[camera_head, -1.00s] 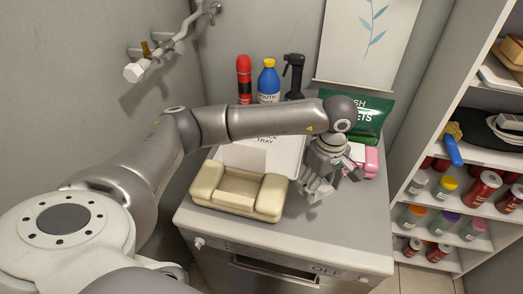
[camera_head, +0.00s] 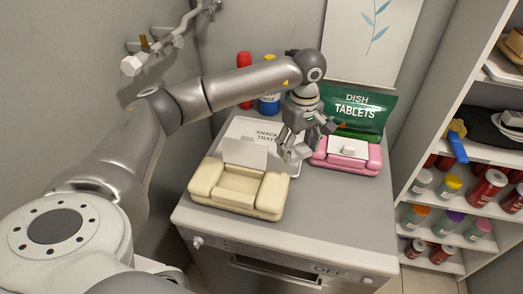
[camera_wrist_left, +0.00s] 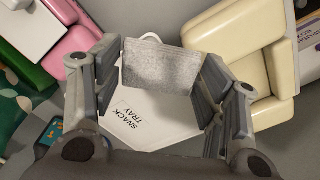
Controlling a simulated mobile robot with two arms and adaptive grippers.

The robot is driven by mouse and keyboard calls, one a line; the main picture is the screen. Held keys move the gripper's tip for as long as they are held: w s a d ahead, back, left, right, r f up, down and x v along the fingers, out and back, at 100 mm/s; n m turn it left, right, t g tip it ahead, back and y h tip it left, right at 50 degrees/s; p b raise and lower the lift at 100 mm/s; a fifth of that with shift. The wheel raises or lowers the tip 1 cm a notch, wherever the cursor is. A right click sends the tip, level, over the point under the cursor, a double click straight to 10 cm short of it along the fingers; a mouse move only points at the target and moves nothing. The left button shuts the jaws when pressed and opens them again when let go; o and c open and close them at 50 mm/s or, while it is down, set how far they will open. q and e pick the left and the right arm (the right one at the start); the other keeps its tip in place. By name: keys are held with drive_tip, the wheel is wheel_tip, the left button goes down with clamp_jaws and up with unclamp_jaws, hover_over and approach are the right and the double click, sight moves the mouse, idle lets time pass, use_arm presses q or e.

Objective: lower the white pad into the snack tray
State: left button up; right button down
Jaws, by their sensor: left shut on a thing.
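The snack tray (camera_head: 292,168) is white, shallow and labelled SNACK TRAY, lying on the grey machine top. It also shows below the gripper in the left wrist view (camera_wrist_left: 138,138). My left gripper (camera_head: 289,148) is over the tray's right part. In the left wrist view its fingers (camera_wrist_left: 162,82) are shut on the white pad (camera_wrist_left: 160,67), a flat, textured square. My right gripper is not in view.
A cream padded box (camera_head: 235,200) stands in front of the tray. A pink box (camera_head: 360,163) with a white knobbed piece stands right, before a green DISH TABLETS bag (camera_head: 360,108). Bottles stand behind. The front right of the machine top (camera_head: 335,215) is clear.

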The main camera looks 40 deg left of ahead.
use_arm(q)
drive_tip(key=w+a+b, duration=0.1)
drive_tip(key=w+a, duration=0.2)
drive_tip(key=a, duration=0.4)
drive_tip(key=b, duration=0.3)
approach(263, 137)
drive_tip(key=s+d, duration=0.2)
drive_tip(key=s, duration=0.1)
drive_tip(key=shift+s+d+f, duration=0.1)
drive_tip(key=shift+s+d, duration=0.2)
drive_tip(key=shift+d, duration=0.05)
drive_tip(key=shift+f, duration=0.15)
drive_tip(key=shift+f, duration=0.35)
drive_tip(key=shift+f+b, duration=1.2)
drive_tip(key=shift+f, duration=1.35)
idle(0.7)
